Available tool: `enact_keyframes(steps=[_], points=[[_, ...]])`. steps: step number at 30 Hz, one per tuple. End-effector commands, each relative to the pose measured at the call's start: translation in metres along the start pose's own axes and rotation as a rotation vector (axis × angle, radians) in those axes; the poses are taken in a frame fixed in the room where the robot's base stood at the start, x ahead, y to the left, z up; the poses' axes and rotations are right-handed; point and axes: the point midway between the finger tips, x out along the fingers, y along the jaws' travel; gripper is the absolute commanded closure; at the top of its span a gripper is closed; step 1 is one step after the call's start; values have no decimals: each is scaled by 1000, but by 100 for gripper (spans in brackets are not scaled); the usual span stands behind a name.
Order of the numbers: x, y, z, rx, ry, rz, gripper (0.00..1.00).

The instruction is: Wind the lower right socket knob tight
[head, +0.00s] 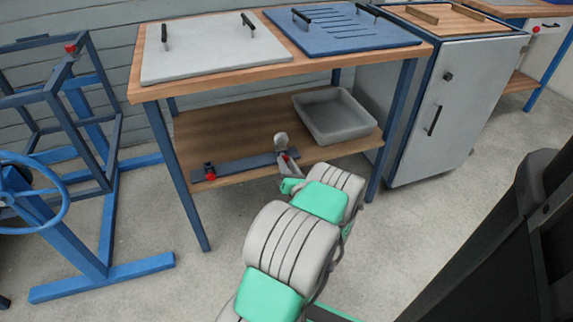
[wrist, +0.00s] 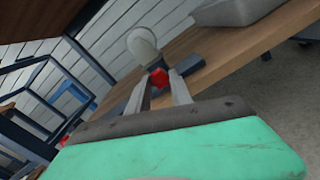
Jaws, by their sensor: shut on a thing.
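The lower right socket knob (wrist: 158,77) is small and red, and sits near the right end of a dark blue-grey bar (head: 240,167) on the bench's lower shelf. It also shows in the head view (head: 285,156), partly hidden by my gripper. My gripper (head: 287,160) reaches in from the front. In the wrist view my gripper (wrist: 160,80) is shut on the red knob, one finger on each side. A pale rounded piece (wrist: 142,44) stands upright just behind the knob. A second red knob (head: 210,175) is at the bar's left end.
A grey tray (head: 334,136) lies on the shelf (head: 220,125) to the right. The bench top above holds two plates with handles. Blue legs flank the shelf. A grey cabinet (head: 455,90) stands right and a blue frame with a wheel (head: 68,200) left. Floor before the bench is clear.

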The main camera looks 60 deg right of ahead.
Motion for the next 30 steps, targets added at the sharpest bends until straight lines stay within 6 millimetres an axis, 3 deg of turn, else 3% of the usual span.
enact_keyframes(steps=[6, 20, 30], points=[[0, 0, 0, 0, 0, 0, 100], [0, 0, 0, -32, 1, 0, 100], [0, -1, -1, -231, 1, 0, 100]])
